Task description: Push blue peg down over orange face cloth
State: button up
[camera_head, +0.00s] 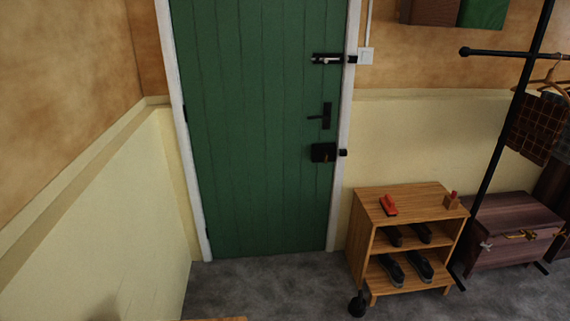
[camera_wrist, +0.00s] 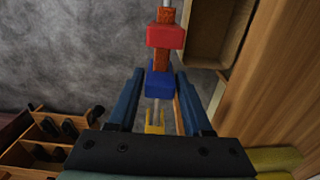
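In the wrist view a blue block (camera_wrist: 159,80), likely the blue peg, sits on a thin pale rod. An orange piece (camera_wrist: 162,58), a red block (camera_wrist: 165,36) and another orange piece (camera_wrist: 165,15) line up beyond it. A yellow forked piece (camera_wrist: 155,122) is on the near side. The two dark blue fingers of my gripper (camera_wrist: 160,76) stand apart on either side of the blue block. Whether they touch it is unclear. I cannot make out an orange face cloth for sure. My gripper is not seen in the head view.
The head view shows a green door (camera_head: 260,120), a wooden shoe rack (camera_head: 405,197) with shoes and a red item (camera_head: 388,205) on top, a dark chest (camera_head: 512,228) and a black clothes rail (camera_head: 500,140). In the wrist view a wooden panel (camera_wrist: 285,85) is close on the right.

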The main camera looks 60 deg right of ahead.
jog(key=shift+o, duration=1.4)
notch_tip(320, 180, up, 13)
jog(key=p, duration=0.1)
